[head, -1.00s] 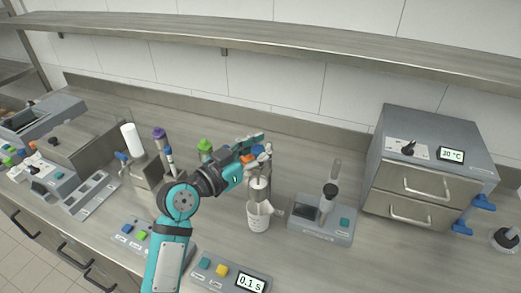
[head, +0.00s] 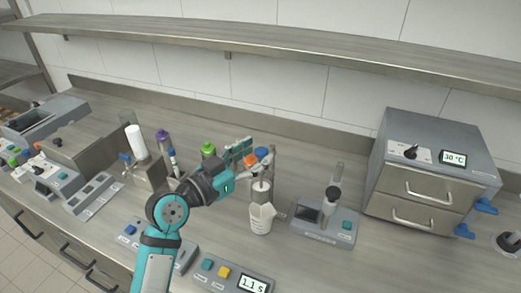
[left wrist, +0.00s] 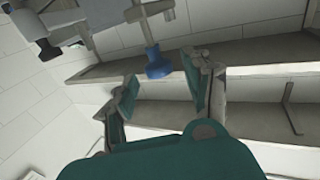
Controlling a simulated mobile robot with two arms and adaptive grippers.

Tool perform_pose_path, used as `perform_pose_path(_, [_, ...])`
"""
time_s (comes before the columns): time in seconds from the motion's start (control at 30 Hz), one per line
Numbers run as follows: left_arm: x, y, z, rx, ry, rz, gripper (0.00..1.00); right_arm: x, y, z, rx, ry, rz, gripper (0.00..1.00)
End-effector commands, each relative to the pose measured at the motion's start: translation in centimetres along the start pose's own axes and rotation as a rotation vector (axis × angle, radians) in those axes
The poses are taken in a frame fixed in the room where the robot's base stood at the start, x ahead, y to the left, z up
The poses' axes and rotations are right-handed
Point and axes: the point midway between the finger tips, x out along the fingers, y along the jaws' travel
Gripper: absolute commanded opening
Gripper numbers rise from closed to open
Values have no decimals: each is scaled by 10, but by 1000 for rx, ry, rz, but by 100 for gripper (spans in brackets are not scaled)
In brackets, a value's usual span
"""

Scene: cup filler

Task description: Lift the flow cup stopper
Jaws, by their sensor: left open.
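The metal flow cup (head: 262,188) sits in its stand on the bench, with a white measuring cup (head: 261,220) below it. My left gripper (head: 258,153) is open, just above and behind the top of the flow cup. In the left wrist view my left gripper (left wrist: 162,88) shows two spread teal fingers. A blue knob (left wrist: 158,64) on a metal fitting shows between and beyond the fingers, with clear space around it. I cannot tell for sure whether it is the stopper. My right gripper is not in view.
A timer box (head: 228,272) in front reads 1.1 s. A small grey device (head: 325,218) stands right of the flow cup. An oven-like box (head: 430,165) is at the right. Capped bottles stand behind and left, including a green one (head: 208,149).

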Motion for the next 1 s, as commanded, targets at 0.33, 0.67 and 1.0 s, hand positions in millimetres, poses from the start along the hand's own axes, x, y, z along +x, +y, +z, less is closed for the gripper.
perform_pose_path(0.33, [-73, 0, 1, 4, -4, -1, 51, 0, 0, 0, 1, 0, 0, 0])
perform_pose_path(0.67, [-95, 0, 0, -1, 0, -1, 51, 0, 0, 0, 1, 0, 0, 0])
perform_pose_path(1.0, [-95, -1, 0, 0, 0, -1, 51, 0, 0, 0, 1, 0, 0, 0])
